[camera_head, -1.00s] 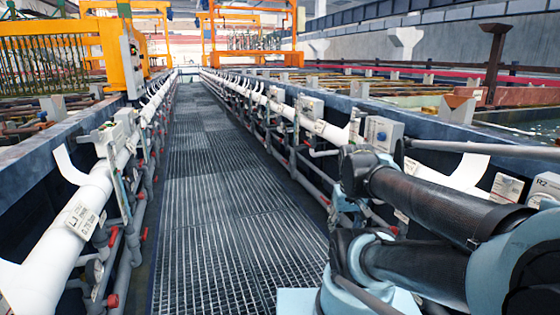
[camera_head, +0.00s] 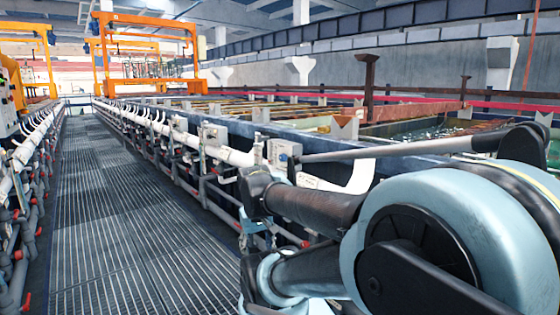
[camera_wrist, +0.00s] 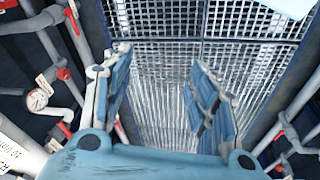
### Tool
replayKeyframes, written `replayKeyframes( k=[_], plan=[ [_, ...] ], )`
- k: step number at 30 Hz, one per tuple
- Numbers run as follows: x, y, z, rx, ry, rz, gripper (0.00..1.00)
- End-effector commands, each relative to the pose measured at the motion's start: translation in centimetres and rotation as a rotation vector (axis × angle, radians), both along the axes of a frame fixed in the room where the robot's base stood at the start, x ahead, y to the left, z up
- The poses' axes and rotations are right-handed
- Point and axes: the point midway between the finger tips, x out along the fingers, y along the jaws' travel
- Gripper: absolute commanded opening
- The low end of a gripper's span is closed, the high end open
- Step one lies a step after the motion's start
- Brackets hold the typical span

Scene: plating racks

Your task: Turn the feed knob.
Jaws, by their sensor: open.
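A grey control box (camera_head: 284,152) with a small blue knob (camera_head: 282,157) on its face is fixed along the right-hand tank line, just beyond my arm in the head view. Whether this is the feed knob cannot be read from any label. My gripper (camera_wrist: 160,95) shows in the wrist view, its two blue fingers spread wide with nothing between them. It points toward the floor grating (camera_wrist: 165,75), and the knob is not visible there. In the head view my arm stretches across the right side, and the gripper's fingers cannot be made out.
A grated walkway (camera_head: 110,220) runs away on the left and is clear. White pipes (camera_head: 235,156) and grey pipework with red valve handles line the tanks. A round gauge (camera_wrist: 38,98) sits left of my gripper. Orange gantries (camera_head: 145,50) stand far off.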

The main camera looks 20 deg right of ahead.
Motion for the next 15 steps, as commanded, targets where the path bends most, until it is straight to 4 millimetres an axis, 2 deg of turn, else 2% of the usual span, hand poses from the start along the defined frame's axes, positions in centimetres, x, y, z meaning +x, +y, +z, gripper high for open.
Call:
replayKeyframes(
  k=[15],
  plan=[
    [10.4,-7.0,6.1,-0.399,0.025,0.156,0.54]
  ],
)
